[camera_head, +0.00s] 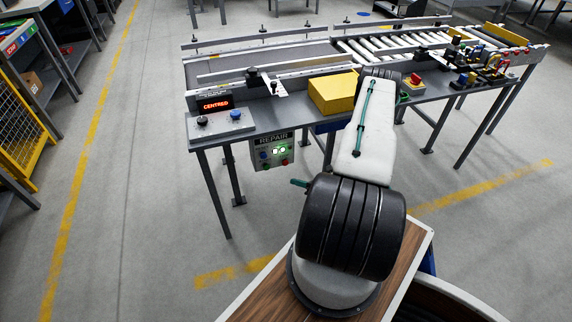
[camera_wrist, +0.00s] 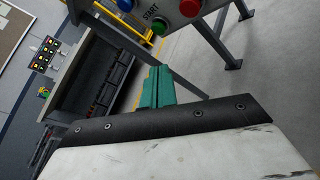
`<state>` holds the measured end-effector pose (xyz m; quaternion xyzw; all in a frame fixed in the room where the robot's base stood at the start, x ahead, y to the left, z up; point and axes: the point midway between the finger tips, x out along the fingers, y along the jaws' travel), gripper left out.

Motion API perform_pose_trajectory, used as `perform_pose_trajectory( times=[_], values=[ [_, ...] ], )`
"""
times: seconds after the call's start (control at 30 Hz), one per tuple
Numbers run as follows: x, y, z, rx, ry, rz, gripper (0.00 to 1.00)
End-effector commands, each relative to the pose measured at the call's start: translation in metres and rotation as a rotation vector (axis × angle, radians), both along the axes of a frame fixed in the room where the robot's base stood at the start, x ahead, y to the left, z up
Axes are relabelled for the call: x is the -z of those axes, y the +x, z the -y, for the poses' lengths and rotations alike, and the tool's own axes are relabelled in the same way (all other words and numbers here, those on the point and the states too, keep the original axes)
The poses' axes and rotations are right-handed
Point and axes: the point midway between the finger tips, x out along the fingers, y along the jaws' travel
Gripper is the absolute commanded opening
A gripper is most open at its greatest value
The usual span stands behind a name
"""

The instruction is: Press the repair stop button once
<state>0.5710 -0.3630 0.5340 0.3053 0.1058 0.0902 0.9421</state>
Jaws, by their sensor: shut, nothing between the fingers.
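The repair box (camera_head: 273,140) is a grey panel marked REPAIR, hanging below the front edge of the conveyor table. Its red button (camera_head: 284,162) is at the lower right of the panel. The red button is up and right of the fingertips.
The conveyor table (camera_head: 224,139) carries a control box (camera_head: 221,122), a CENTRED display (camera_head: 214,105), a yellow block (camera_head: 332,92) and rollers (camera_head: 383,48). Table legs (camera_head: 213,192) stand beside the repair box. Open floor lies to the left, with a yellow line (camera_head: 85,150).

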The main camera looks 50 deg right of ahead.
Motion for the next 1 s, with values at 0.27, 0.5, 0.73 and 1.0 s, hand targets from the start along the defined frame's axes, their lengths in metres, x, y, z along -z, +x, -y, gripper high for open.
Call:
perform_pose_trajectory(
  times=[0.27, 0.5, 0.73, 1.0],
  values=[
    [0.000, 0.035, 0.021, -0.002, -0.004, 0.001, 0.00],
    [0.000, 0.056, 0.034, -0.001, -0.001, 0.001, 0.00],
    [0.000, 0.062, 0.037, -0.001, 0.000, 0.001, 0.00],
    [0.000, 0.062, 0.037, -0.001, 0.000, 0.001, 0.00]
  ],
)
